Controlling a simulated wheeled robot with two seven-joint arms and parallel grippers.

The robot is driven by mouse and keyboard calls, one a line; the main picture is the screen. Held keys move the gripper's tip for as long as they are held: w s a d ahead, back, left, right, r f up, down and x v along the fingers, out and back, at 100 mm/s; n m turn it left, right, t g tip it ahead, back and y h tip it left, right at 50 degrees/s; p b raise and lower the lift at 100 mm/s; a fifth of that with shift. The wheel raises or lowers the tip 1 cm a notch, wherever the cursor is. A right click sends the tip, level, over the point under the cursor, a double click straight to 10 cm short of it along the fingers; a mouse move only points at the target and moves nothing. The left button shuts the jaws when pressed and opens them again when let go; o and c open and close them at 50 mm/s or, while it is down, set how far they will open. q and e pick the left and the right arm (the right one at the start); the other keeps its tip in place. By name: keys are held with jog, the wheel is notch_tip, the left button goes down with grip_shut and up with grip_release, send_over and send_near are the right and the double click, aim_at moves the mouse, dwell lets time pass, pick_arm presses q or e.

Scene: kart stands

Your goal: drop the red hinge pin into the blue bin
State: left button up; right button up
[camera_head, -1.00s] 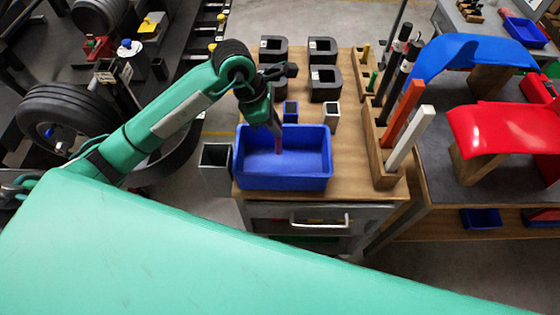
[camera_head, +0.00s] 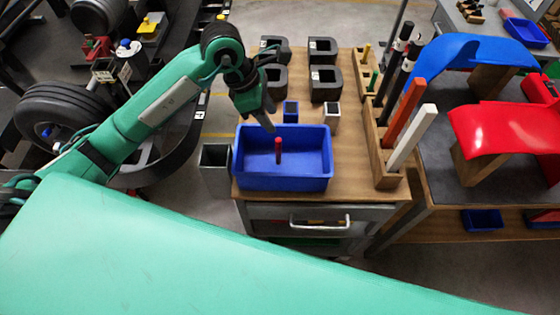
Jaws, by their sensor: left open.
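The blue bin (camera_head: 283,184) stands at the front left of the wooden cart top. The red hinge pin (camera_head: 278,149) is inside the bin, upright or nearly so, with its red top showing. My left gripper (camera_head: 268,127) is open and empty above the bin's back left rim, up and left of the pin and apart from it. My right gripper is not in view.
A grey square tube (camera_head: 216,170) stands beside the bin's left side. Two small square sockets, one blue (camera_head: 290,111) and one grey (camera_head: 332,112), stand behind it. Dark blocks (camera_head: 325,83) sit farther back. A wooden rack (camera_head: 383,160) holds several coloured bars at right.

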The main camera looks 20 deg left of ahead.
pick_arm(q)
jog(key=b+v, duration=0.1)
jog(key=v, duration=0.9)
jog(key=shift+b, duration=0.4)
